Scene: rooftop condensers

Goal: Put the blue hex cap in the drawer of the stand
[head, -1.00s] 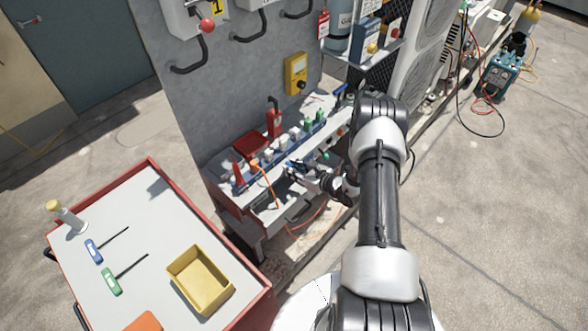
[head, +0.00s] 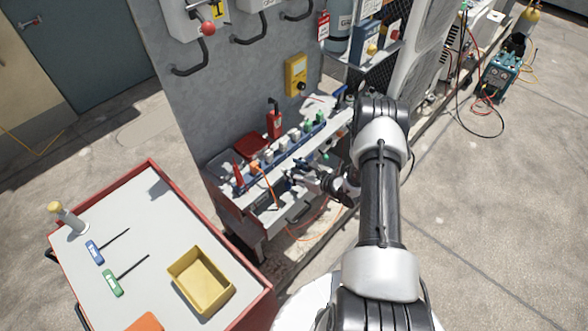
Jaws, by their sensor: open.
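The grey stand holds a shelf (head: 230,186) with a row of small fittings. Below it is the stand's drawer (head: 266,214), pulled out, with a dark handle (head: 299,212) on its front. My gripper (head: 291,183) is open and reaches in from the right, at the drawer opening just below the shelf edge. Small blue and dark patches show around the fingertips. I cannot tell whether any of them is the blue hex cap, and I cannot make the cap out elsewhere. Much of the drawer's inside is in shadow or behind my gripper.
An orange cord (head: 268,186) hangs over the shelf front near the drawer. A red bottle (head: 275,122) and a red tray (head: 251,147) stand on the shelf. At the lower left is a cart (head: 150,230) with a yellow bin (head: 201,281) and blue and green hex keys.

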